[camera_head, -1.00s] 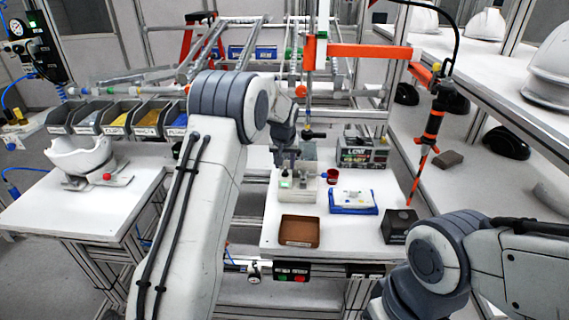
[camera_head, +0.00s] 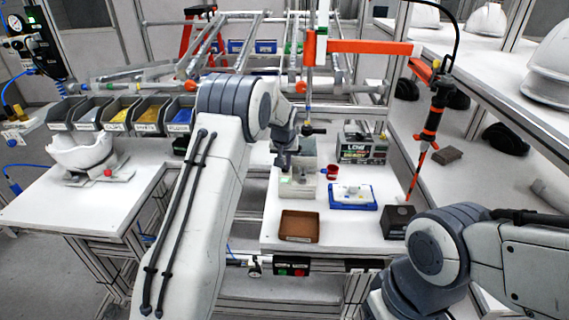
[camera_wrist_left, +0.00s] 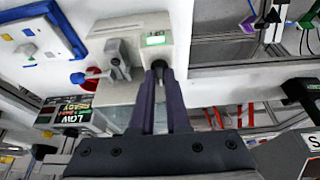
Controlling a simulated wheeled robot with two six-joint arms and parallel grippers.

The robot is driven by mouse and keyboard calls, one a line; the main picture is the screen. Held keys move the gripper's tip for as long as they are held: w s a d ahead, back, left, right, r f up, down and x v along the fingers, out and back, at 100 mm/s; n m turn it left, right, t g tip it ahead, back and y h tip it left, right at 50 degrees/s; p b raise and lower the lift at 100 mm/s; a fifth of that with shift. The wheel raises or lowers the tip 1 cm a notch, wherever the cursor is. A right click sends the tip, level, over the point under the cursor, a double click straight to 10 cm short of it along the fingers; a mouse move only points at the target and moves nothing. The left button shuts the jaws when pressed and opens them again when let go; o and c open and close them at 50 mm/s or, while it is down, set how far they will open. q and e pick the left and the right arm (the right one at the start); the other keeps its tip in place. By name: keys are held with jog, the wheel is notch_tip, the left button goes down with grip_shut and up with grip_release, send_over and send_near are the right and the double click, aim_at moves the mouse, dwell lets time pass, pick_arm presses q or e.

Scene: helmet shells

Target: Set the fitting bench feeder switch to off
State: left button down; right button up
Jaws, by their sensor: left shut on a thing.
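The feeder switch box (camera_head: 304,189) is a pale beige box on the right-hand white bench. In the left wrist view the same box (camera_wrist_left: 130,28) fills the upper middle, with a small lit green display (camera_wrist_left: 157,40) on its face. My left gripper (camera_head: 284,165) is at the box's face. In the left wrist view its dark fingers (camera_wrist_left: 159,72) are close together around a small dark knob (camera_wrist_left: 159,64) just below the display. The fingers mostly hide the knob, so its setting cannot be told. A grey metal lever (camera_wrist_left: 118,62) sits beside it. My right gripper is outside the views.
On the bench are a brown tray (camera_head: 299,239), a blue tray (camera_head: 368,205), a red cup (camera_head: 331,170), a black box (camera_head: 398,222) and a labelled battery-like box (camera_head: 362,152). An orange-black tool (camera_head: 432,125) hangs at right. A white helmet shell (camera_head: 80,155) stands at left.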

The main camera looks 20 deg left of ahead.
pick_arm(q)
jog(key=m, duration=0.1)
jog(key=m+h, duration=0.1)
jog(key=shift+a+f+m+b, duration=0.1)
jog(key=shift+a+m+b, duration=0.1)
jog(key=shift+m+b, duration=0.15)
jog(key=m+h+b, duration=0.1)
jog(key=m, duration=0.1)
jog(key=m+h+b, duration=0.1)
jog(key=m, duration=0.1)
jog(key=shift+a+m+b, duration=0.2)
jog(key=shift+m+b, duration=0.05)
jog(key=shift+b, duration=0.15)
jog(key=m, duration=0.2)
jog(key=shift+w+a+m+h+b, duration=0.1)
jog(key=shift+m+h+b, duration=0.25)
jog(key=shift+m+h, duration=0.05)
jog(key=shift+m+g+h, duration=0.3)
jog(key=shift+m+g, duration=0.2)
jog(key=shift+m, duration=0.4)
jog(key=shift+w+a+r+m+p, duration=0.1)
jog(key=shift+r+m+p, duration=0.15)
jog(key=shift+m+p, duration=0.55)
jog(key=m+g+p, duration=0.1)
jog(key=m+p, duration=0.1)
jog(key=m, duration=0.1)
jog(key=shift+h, duration=0.4)
jog(key=shift+w+f+m+g+p, duration=0.1)
jog(key=shift+m+g+p, duration=0.4)
jog(key=shift+m+p, duration=0.35)
